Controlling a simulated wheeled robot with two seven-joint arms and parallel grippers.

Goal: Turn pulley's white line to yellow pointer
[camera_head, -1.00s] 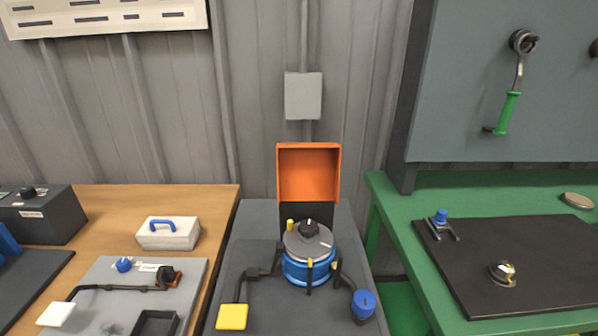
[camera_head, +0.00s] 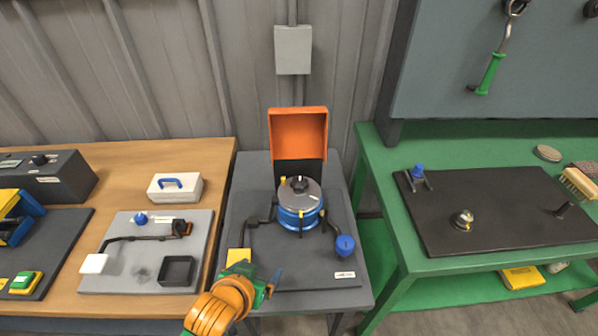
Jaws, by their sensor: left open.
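The pulley (camera_head: 313,190) is a grey disc with a black centre knob, on a blue round base (camera_head: 299,219) on the dark middle table. A short white line (camera_head: 313,197) shows on the disc's right side. A yellow pointer (camera_head: 300,214) stands at the front edge of the disc, and another yellow-tipped post (camera_head: 283,182) stands at its back left. The white line is apart from both. My left gripper (camera_head: 268,284) is open at the table's front edge, in front of and left of the pulley, touching nothing that I can see. My right gripper is not in view.
An open orange lid (camera_head: 298,133) stands behind the pulley. A yellow pad (camera_head: 238,256) on a black arm lies front left and a blue knob (camera_head: 345,245) front right. A wooden bench (camera_head: 120,152) is on the left, a green bench (camera_head: 380,160) on the right.

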